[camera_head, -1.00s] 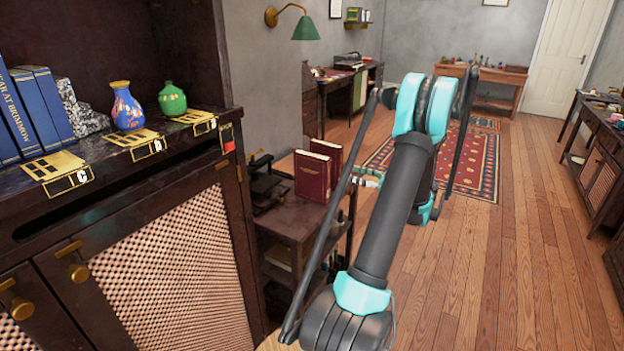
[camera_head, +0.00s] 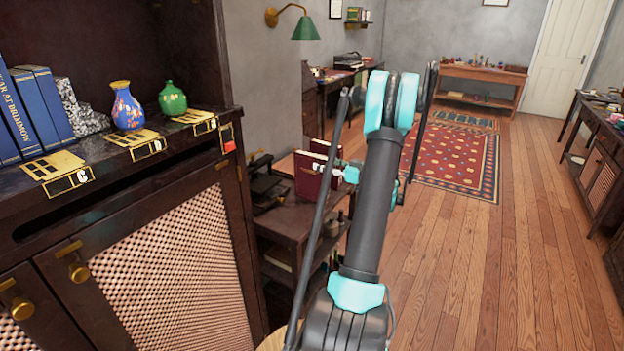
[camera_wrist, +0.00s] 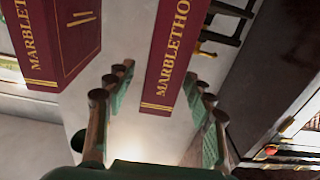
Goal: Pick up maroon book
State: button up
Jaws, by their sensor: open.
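Two maroon books stand upright on the small dark side table. In the head view, the nearer book (camera_head: 307,177) shows its cover and the farther book (camera_head: 322,147) is partly hidden behind it. My gripper (camera_head: 345,170) is at their right side, partly hidden by my arm. In the wrist view, one maroon book (camera_wrist: 172,55) with gold "MARBLETHO..." lettering on its spine lies between the open fingers of my gripper (camera_wrist: 160,80). Gaps show on both sides of it. The other maroon book (camera_wrist: 58,42) is to the left, outside the fingers.
The side table (camera_head: 285,222) has a dark object (camera_head: 266,185) on its left, near the books. A large cabinet (camera_head: 150,260) with blue books and two vases stands close at the left. Open wooden floor (camera_head: 470,260) and a red rug (camera_head: 450,160) lie to the right.

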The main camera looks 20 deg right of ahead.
jog(key=shift+w+a, duration=0.45)
jog(key=shift+w, duration=0.1)
grip_shut()
